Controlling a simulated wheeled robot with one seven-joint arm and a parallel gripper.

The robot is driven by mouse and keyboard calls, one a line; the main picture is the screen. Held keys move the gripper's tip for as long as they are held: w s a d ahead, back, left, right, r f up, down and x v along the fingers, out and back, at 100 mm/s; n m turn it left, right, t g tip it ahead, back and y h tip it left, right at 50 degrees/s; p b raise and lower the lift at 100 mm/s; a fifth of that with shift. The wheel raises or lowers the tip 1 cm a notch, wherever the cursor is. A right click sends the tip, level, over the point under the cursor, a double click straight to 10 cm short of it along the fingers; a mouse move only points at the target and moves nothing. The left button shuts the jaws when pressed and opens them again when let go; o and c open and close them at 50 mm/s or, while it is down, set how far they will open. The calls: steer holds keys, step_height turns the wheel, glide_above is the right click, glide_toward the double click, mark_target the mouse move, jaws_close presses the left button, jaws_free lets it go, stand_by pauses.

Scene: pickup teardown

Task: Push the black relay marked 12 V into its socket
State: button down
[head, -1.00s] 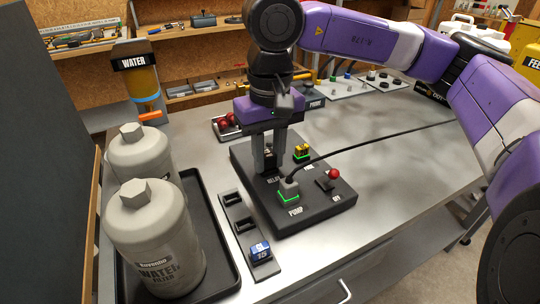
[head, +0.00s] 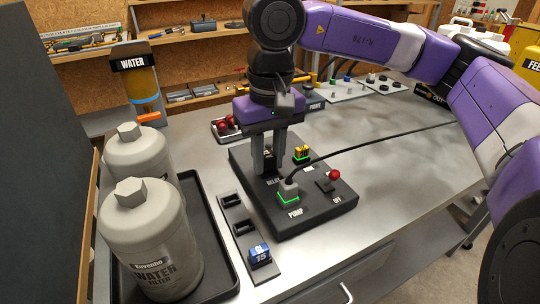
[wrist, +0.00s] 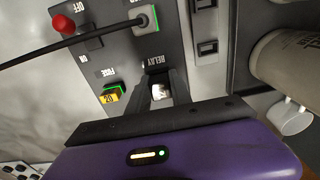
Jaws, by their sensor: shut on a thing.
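My gripper (head: 269,163) points down over the black panel box (head: 318,205), at the spot labelled RELAY. It is shut on the relay (head: 268,167), a small dark block mostly hidden between the fingers. In the wrist view my gripper (wrist: 161,92) stands just below the RELAY label, with a pale face of the relay (wrist: 160,91) between the fingers. The 12 V marking cannot be read. The socket is hidden under the relay and fingers, so I cannot tell how deep the relay sits.
A yellow fuse (head: 302,153), a green-lit pump plug (head: 288,192) with a black cable, and a red-knobbed switch (head: 333,174) are close by on the box. A holder strip (head: 240,229) with a blue 15 fuse (head: 259,253) and water filters (head: 150,240) stand left.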

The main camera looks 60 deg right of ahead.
steer(key=shift+s+a+f, duration=0.15)
steer(key=shift+f, duration=1.3)
steer(key=shift+w+r+p, duration=0.15)
steer(key=shift+r+p, duration=0.35)
steer(key=shift+r, duration=0.4)
steer(key=shift+w+r+p, duration=0.15)
steer(key=shift+r+p, duration=0.3)
steer(key=shift+r, duration=0.4)
steer(key=shift+s+r+p, duration=0.1)
steer(key=shift+r+p, duration=0.25)
steer(key=shift+r, duration=0.45)
steer(key=shift+f+b, duration=0.1)
steer(key=shift+b, duration=0.3)
steer(key=shift+f+b, duration=1.05)
steer(key=shift+b, duration=0.35)
